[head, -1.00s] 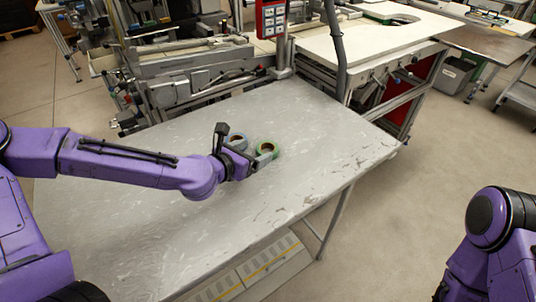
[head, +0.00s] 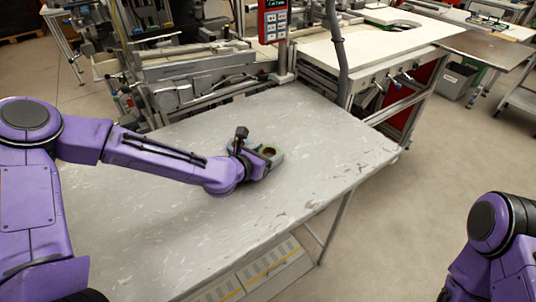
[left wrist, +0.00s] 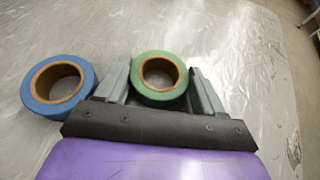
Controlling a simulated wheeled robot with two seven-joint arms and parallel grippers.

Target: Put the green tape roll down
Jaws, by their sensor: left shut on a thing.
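The green tape roll (left wrist: 160,98) sits between the two fingers of my left gripper (left wrist: 158,70) in the left wrist view, and the gripper is shut on it. The roll lies flat, with its brown core facing up, low over or on the table; I cannot tell if it touches. The blue tape roll (left wrist: 60,114) lies on the table just outside the left finger. In the head view my left gripper (head: 262,154) is over the far middle of the table and partly covers the rolls. My right gripper is out of view.
The grey worn table (head: 190,235) is bare to the front and to the right of the rolls. Machinery (head: 195,90) stands along its far edge, with a dark upright hose (head: 340,60) and a red control box (head: 272,22). A white worktable (head: 370,45) stands behind.

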